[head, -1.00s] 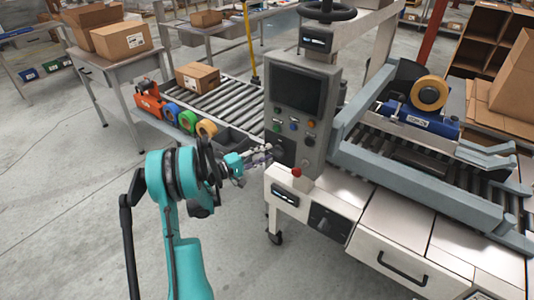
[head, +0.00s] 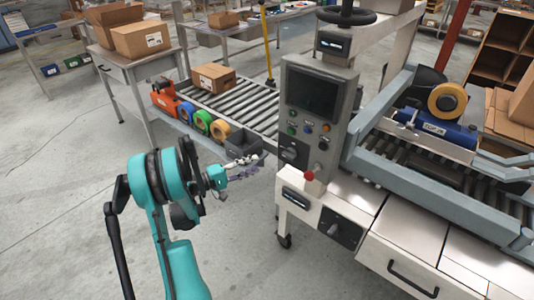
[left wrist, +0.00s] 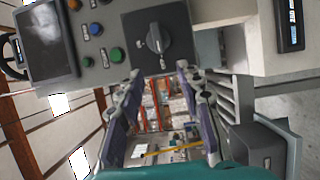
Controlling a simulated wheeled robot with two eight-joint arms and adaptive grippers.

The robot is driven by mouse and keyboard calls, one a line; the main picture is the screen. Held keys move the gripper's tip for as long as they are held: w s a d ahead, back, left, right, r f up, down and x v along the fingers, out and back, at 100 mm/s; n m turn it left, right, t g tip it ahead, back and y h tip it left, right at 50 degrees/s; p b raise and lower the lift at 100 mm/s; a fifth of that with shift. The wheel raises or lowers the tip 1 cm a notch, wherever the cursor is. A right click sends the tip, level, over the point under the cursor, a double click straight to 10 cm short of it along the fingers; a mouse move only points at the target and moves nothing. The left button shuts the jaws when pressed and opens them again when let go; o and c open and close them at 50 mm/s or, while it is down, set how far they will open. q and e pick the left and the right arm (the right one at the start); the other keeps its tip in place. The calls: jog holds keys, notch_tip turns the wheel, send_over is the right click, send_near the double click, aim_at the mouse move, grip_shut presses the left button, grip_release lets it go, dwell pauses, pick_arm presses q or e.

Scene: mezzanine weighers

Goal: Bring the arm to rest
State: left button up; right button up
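My teal left arm reaches in from the lower left of the head view. Its left gripper (head: 261,164) hangs in free air beside the control panel (head: 312,92), apart from it. In the left wrist view the two fingers (left wrist: 158,78) stand apart with nothing held between them, so it is open. The panel's black rotary switch (left wrist: 155,38) shows beyond the fingertips, and the same switch is in the head view (head: 289,151). My right gripper is not in view.
The machine's white cabinet (head: 330,212) with a red button (head: 309,176) stands right of the gripper. A roller conveyor (head: 240,103) carries a cardboard box (head: 213,77); coloured tape rolls (head: 203,121) and a dark bin (head: 243,143) are in front. Grey floor (head: 70,210) at left is clear.

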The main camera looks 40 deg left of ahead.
pick_arm(q)
jog(key=d+r+m+g+y, duration=0.1)
jog(key=d+r+m+g, duration=0.15)
jog(key=d, duration=0.75)
jog(key=d+r+m+g+y, duration=0.15)
jog(key=d+g, duration=0.25)
jog(key=d, duration=0.6)
jog(key=s+d+m+g+y, duration=0.1)
jog(key=s+d+m, duration=0.3)
jog(key=s, duration=0.5)
jog(key=s+d+m+g+y, duration=0.1)
jog(key=s+d+m+y, duration=0.3)
jog(key=s, duration=0.5)
jog(key=shift+d+f+m+y, duration=0.35)
jog(key=shift+d+f+m, duration=0.1)
jog(key=shift+d, duration=0.4)
jog(key=shift+g, duration=0.25)
jog(key=shift+c, duration=0.3)
